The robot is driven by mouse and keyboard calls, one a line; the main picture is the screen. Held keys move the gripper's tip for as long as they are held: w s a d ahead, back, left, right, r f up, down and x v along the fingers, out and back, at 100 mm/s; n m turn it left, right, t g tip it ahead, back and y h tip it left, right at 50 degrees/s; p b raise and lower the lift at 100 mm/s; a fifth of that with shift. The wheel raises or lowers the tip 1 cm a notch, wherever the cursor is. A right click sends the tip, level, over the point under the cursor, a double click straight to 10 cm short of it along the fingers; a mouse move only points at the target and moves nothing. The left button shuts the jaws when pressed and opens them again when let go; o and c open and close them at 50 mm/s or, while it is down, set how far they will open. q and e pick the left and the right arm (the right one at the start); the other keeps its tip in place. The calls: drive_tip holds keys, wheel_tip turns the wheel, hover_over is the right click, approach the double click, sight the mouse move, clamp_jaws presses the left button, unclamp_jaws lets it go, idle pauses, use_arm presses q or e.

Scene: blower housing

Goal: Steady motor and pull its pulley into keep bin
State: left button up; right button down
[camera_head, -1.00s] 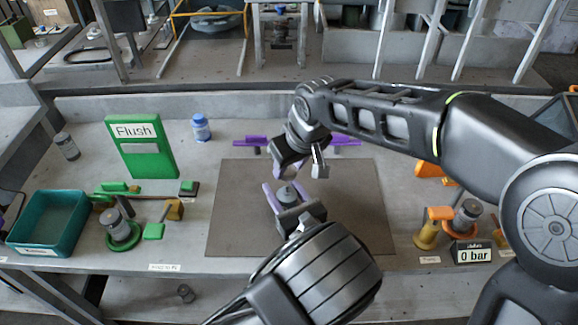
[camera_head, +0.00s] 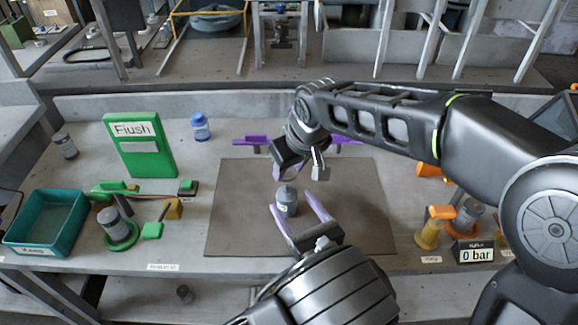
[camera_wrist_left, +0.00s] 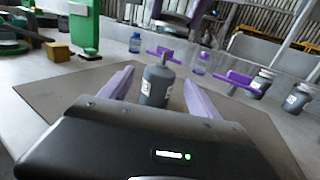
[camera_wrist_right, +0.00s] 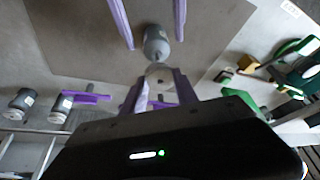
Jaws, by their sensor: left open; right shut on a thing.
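The motor (camera_head: 287,203), a grey cylinder with a small label, stands upright on the brown mat. It also shows in the left wrist view (camera_wrist_left: 157,85) and the right wrist view (camera_wrist_right: 156,45). My left gripper (camera_head: 289,199) is open, its purple fingers on either side of the motor with gaps visible. My right gripper (camera_head: 281,174) is above and behind the motor. In the right wrist view it is shut on a pale round piece, apparently the pulley (camera_wrist_right: 158,72); the head view mostly hides it.
A green Flush panel (camera_head: 145,160), a blue bottle (camera_head: 201,128) and green fixtures (camera_head: 118,235) stand left of the mat (camera_head: 235,215). Orange fixtures and a 0 bar gauge (camera_head: 473,253) are at right. Purple stands (camera_head: 252,141) are behind the mat.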

use_arm(q)
drive_tip(key=v, duration=0.5)
drive_tip(key=shift+s+b, duration=0.15)
drive_tip(key=shift+b, duration=0.15)
use_arm(e)
drive_tip(key=shift+f, duration=0.4)
